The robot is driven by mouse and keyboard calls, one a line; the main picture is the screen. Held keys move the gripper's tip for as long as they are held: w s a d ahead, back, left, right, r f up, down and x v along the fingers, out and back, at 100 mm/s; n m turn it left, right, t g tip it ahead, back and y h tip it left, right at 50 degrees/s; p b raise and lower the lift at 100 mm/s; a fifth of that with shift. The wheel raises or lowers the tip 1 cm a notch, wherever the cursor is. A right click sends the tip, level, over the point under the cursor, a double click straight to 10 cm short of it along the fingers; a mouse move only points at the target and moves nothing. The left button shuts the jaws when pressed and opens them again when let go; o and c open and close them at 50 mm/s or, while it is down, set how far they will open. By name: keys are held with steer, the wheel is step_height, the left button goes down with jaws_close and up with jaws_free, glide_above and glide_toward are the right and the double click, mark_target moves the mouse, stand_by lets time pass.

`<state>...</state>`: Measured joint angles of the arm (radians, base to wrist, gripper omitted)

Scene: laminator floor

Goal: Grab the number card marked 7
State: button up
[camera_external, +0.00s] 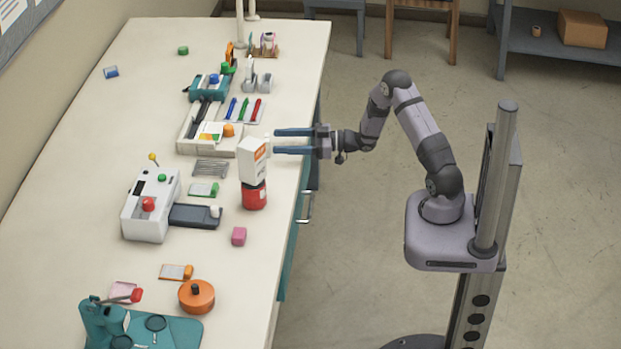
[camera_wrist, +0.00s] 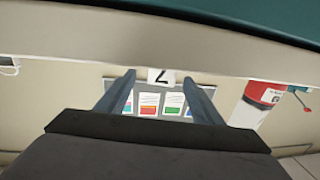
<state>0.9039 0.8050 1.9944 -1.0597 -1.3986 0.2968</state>
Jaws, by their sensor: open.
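My gripper (camera_external: 275,141) is open, its two blue fingers pointing left over the right edge of the workbench. In the wrist view, a small white card (camera_wrist: 160,76) with a dark mark like an upside-down 7 appears between the fingertips, near the bench edge. The fingers look clear of it, but I cannot tell its exact distance. In the external view, a small pale sliver beside the white carton may be this card; no number is readable there.
A white carton (camera_external: 254,160) on a red container (camera_external: 254,195) stands close to the fingertips. A white tray of coloured pens (camera_external: 243,109) and a white laminator-like machine (camera_external: 150,205) are on the workbench (camera_external: 75,170). The right bench edge drops to open floor.

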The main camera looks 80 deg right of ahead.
mark_target(267, 141)
steer(key=shift+w+a+r, duration=0.15)
steer(key=shift+w, duration=0.35)
steer(key=w, duration=0.1)
steer(key=w+p, duration=0.1)
steer(key=w, duration=0.1)
steer(key=shift+a, duration=0.35)
steer(key=shift+w, duration=0.55)
steer(key=c, duration=1.1)
